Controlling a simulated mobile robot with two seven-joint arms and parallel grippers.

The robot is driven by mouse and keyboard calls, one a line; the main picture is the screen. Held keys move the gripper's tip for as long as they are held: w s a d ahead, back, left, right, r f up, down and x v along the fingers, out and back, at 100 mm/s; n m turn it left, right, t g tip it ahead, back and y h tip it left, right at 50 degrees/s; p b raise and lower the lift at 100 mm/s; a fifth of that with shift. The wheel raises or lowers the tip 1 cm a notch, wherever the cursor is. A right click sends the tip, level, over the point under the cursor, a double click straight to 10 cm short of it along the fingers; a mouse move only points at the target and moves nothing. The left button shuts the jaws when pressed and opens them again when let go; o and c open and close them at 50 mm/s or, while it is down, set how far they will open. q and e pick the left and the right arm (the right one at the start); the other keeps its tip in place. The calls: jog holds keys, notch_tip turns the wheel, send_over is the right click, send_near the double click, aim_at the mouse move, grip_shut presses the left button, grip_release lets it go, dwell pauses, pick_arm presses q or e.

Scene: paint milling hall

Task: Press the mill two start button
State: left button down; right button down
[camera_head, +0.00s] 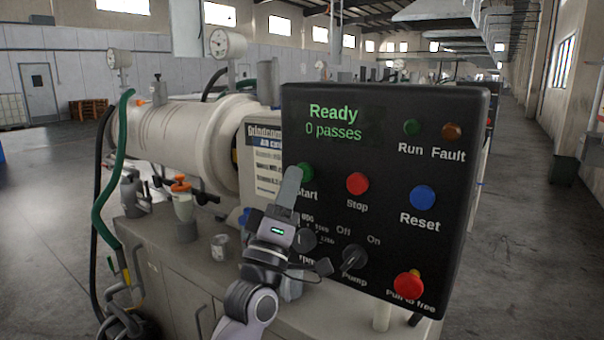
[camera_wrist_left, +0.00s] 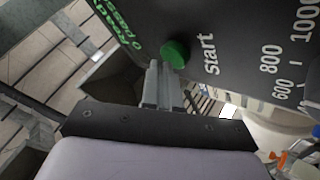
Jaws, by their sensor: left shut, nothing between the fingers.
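The black control panel (camera_head: 390,113) stands on the right and reads "Ready" and "0 passes". Its green Start button (camera_head: 307,171) is at the left, partly covered by my left gripper (camera_head: 294,172). The gripper is shut and empty, its fingers pointing up at the button. In the left wrist view the green button (camera_wrist_left: 175,54) shows just beyond and slightly right of the shut fingertips (camera_wrist_left: 162,70). I cannot tell whether they touch it. No mill number is readable. My right gripper is not in view.
The panel also carries a red Stop button (camera_head: 357,183), a blue Reset button (camera_head: 423,197), a Pump knob (camera_head: 354,257) and a red pull-to-free knob (camera_head: 408,285). A white mill cylinder (camera_head: 190,135) lies behind. A small metal cup (camera_head: 221,246) stands on the bench.

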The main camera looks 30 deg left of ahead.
pick_arm(q)
jog(key=shift+w, duration=0.3)
jog(key=shift+s, duration=0.15)
dwell(0.5)
jog(key=shift+s, duration=0.75)
jog(key=s, duration=0.1)
jog(key=s+p, duration=0.1)
jog(key=s, duration=0.3)
jog(key=shift+a, duration=0.25)
dwell(0.5)
